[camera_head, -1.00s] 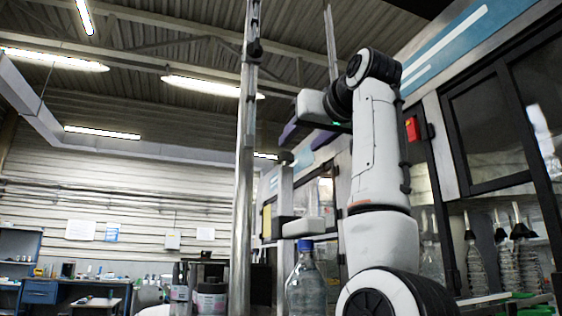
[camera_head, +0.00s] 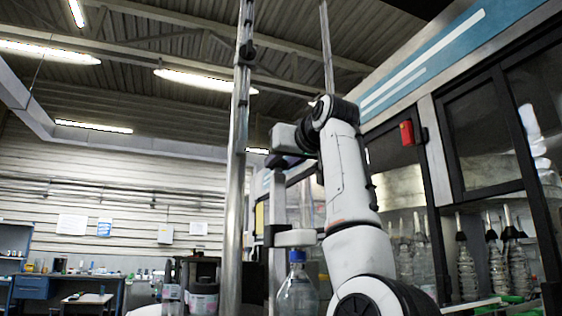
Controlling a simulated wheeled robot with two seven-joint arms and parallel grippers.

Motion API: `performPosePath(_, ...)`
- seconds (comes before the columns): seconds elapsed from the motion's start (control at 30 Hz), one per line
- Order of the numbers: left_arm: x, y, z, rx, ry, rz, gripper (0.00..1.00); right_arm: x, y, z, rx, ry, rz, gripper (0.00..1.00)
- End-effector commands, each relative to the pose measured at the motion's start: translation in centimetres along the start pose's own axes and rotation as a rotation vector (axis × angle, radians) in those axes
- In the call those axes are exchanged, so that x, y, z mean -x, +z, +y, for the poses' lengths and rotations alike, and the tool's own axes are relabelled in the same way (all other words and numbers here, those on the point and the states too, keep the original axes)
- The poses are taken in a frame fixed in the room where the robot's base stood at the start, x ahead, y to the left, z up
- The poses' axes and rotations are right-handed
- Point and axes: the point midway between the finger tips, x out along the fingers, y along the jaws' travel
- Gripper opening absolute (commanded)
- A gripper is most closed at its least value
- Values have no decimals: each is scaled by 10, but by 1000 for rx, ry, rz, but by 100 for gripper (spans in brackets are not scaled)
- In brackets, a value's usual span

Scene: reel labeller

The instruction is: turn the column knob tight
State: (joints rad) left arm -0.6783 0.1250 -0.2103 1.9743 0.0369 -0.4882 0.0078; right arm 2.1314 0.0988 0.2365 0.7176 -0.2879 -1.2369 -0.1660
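A short pale column (camera_head: 278,205) stands just right of the tall metal pole, and a dark knob-like piece (camera_head: 277,160) sits at its top. My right gripper (camera_head: 284,139) is at the upper end of my white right arm, pointing left. In the picture it lies directly above and partly over the dark piece. I cannot tell whether they touch. Its fingertips are too small and dark to read. Another black fitting (camera_head: 248,51) sits higher on the tall pole (camera_head: 233,200). My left gripper is out of view.
A clear bottle with a blue cap (camera_head: 297,285) stands below the column, close to my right arm. The machine cabinet (camera_head: 480,140), with bottles inside, fills the right side. Workbenches are far left.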

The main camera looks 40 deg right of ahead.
Motion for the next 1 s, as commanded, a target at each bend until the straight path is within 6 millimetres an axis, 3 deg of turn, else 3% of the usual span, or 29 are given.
performPosePath(0.03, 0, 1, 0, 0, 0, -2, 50, 0, 0, 0, 0, -1, 0, 19)
performPosePath(0.1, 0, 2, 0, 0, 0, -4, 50, 0, 0, 0, 0, -1, 0, 8)
performPosePath(0.47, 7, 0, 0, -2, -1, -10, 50, 0, -2, -3, 2, 62, 0, 8)
performPosePath(1.0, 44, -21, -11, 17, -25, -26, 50, -3, -8, -12, 4, 482, -2, 8)
